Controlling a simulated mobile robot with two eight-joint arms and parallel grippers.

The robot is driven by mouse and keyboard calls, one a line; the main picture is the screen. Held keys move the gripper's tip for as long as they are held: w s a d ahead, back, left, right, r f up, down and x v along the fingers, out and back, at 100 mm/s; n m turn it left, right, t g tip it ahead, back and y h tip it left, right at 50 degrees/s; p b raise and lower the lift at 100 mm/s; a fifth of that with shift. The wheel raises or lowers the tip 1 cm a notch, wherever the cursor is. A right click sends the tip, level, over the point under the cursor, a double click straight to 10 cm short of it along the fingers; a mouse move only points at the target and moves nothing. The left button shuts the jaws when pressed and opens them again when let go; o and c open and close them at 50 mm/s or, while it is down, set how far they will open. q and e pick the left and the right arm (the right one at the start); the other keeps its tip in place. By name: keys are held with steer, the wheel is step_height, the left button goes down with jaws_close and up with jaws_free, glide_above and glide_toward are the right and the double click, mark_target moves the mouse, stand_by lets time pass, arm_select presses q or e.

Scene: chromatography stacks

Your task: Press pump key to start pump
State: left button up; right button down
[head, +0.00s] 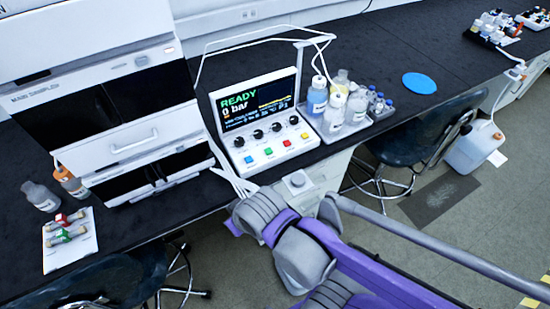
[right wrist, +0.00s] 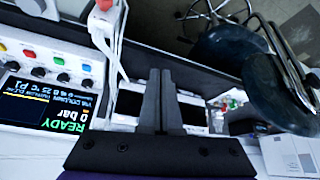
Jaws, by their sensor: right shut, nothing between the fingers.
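The pump control unit (head: 262,122) stands on the dark bench, its screen reading "READY" and "0 bar". Below the screen are a row of dark knobs and a row of coloured keys, among them a green key (head: 268,152) and a blue key (head: 248,160). Key labels are too small to read. The right wrist view shows the unit upside down at the left, with the green key (right wrist: 58,61) in sight. My right gripper (right wrist: 157,98) is shut and empty, to the side of the panel and apart from the keys. Its fingertips are hidden in the head view. My left gripper is not in view.
A grey tray (head: 335,134) with several bottles stands right of the unit. White instrument stacks (head: 95,75) stand to its left. White tubing loops over and around the unit. A dark stool (head: 415,135) stands in front.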

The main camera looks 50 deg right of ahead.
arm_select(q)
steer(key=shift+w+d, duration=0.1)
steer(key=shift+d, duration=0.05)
arm_select(e)
steer(key=shift+s+d, duration=0.1)
steer(key=shift+d, duration=0.1)
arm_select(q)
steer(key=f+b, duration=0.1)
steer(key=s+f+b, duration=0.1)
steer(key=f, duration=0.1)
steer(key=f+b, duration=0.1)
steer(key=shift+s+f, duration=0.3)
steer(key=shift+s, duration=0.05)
arm_select(e)
steer(key=w+d+f+m+t+y, duration=0.2)
steer(key=w+d+m, duration=0.3)
steer(key=w+d, duration=1.4)
steer(key=d+t, duration=0.1)
steer(key=d, duration=0.2)
steer(key=shift+w+f+m+y, duration=0.15)
steer(key=shift+f+m+y, duration=0.15)
steer(key=shift+f, duration=0.05)
